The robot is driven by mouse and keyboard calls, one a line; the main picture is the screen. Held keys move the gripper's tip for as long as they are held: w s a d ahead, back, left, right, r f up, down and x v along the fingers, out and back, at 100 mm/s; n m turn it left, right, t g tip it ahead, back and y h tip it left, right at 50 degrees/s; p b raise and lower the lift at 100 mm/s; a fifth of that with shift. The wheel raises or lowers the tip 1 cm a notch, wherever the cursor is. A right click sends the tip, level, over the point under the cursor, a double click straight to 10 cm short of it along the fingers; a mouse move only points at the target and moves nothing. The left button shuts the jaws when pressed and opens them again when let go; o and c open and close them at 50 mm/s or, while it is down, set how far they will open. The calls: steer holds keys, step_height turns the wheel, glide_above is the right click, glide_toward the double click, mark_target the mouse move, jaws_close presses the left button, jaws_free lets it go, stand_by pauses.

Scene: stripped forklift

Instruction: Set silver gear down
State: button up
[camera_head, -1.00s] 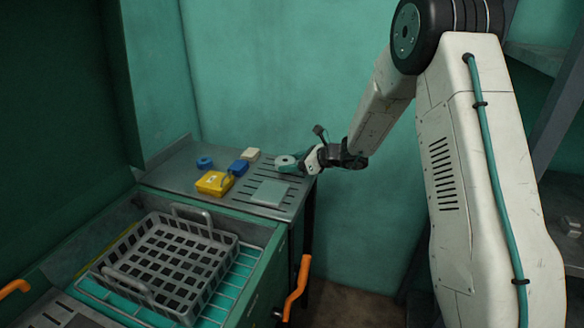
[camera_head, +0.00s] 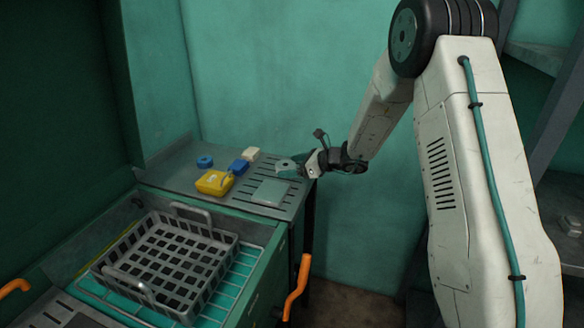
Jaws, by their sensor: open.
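The silver gear (camera_head: 285,164) is a small grey ring-like piece at the right end of the metal worktop (camera_head: 168,178). It appears to rest on the worktop. My gripper (camera_head: 297,164) reaches in from the right at the worktop's far right edge, its fingers at the right side of the gear. The gripper is open. The fingers partly hide the gear's right side, and I cannot tell whether they touch it.
A yellow box (camera_head: 214,183), a blue block (camera_head: 239,167), a white block (camera_head: 251,154), a blue ring (camera_head: 204,162) and a pale flat plate (camera_head: 270,192) lie on the worktop. An orange handle (camera_head: 298,282) hangs below.

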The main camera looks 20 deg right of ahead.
steer(key=v, duration=1.2)
steer(key=s+a+r+n+g+h, duration=0.1)
steer(key=s+a+r+n+g, duration=0.3)
steer(key=s+a+r+n, duration=0.4)
steer(key=s+a+r+n+g, duration=0.35)
steer(key=s+n, duration=0.25)
steer(key=s, duration=0.4)
steer(key=s+d+r+n+h, duration=0.1)
steer(key=s+d+n+h, duration=0.1)
steer(key=s, duration=0.5)
steer(key=s+d+n+h, duration=0.2)
steer(key=s+n+h, duration=0.2)
steer(key=s+n, duration=0.2)
steer(key=s+d+r+n+h, duration=0.1)
steer(key=s+d+n+h, duration=0.1)
steer(key=s, duration=0.8)
steer(key=shift+r+n+h, duration=0.35)
steer(key=shift+n+h, duration=0.25)
steer(key=shift+n, duration=0.5)
steer(key=shift+d, duration=0.15)
